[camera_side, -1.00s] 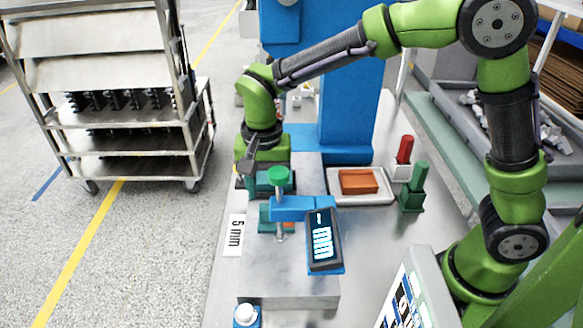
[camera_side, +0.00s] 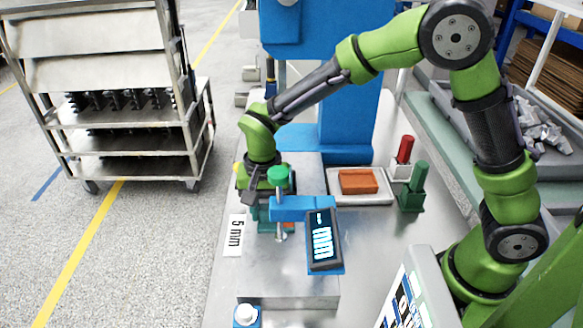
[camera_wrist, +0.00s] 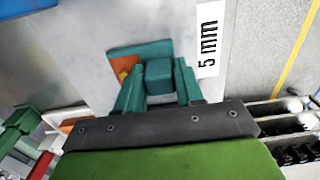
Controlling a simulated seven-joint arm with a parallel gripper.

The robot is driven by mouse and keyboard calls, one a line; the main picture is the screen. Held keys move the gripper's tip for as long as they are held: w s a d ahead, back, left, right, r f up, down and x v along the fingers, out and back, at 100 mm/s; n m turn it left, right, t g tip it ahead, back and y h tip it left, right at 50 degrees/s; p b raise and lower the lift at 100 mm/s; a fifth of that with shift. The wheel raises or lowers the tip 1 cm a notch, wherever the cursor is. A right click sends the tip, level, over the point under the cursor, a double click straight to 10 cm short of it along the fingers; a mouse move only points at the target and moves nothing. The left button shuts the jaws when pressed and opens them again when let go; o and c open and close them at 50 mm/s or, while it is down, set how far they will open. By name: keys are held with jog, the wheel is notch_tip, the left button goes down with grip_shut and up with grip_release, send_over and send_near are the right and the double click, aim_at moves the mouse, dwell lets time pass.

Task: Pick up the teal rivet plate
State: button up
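The teal rivet plate (camera_wrist: 142,50) lies flat on the grey metal block, with an orange patch on its left side and a raised teal block (camera_wrist: 158,72) on it in the wrist view. In the side view the plate (camera_side: 265,224) is mostly hidden behind the blue bracket and my gripper. My gripper (camera_wrist: 159,75) has teal fingers, one on each side of the raised block. Thin gaps seem to show between fingers and block, so it looks open. In the side view my gripper (camera_side: 268,208) points down, low over the plate.
A blue bracket (camera_side: 288,208) with a green knob and a display (camera_side: 322,240) stands close in front of my gripper. A 5 mm label (camera_side: 234,235) lies to the left. A tray (camera_side: 345,199) with an orange block and red and green stands (camera_side: 411,190) are to the right.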

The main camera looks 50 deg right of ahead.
aim_at(266, 206)
jog(key=c, duration=0.4)
notch_tip(266, 206, up, 9)
jog(key=shift+w+f, duration=0.1)
jog(key=w+d, duration=0.2)
jog(key=w, duration=0.1)
jog(key=w+d+r, duration=0.1)
jog(key=w+d, duration=0.2)
jog(key=w+d+r, duration=0.1)
jog(key=w+d, duration=0.1)
jog(key=w, duration=0.1)
jog(key=shift+d, duration=0.35)
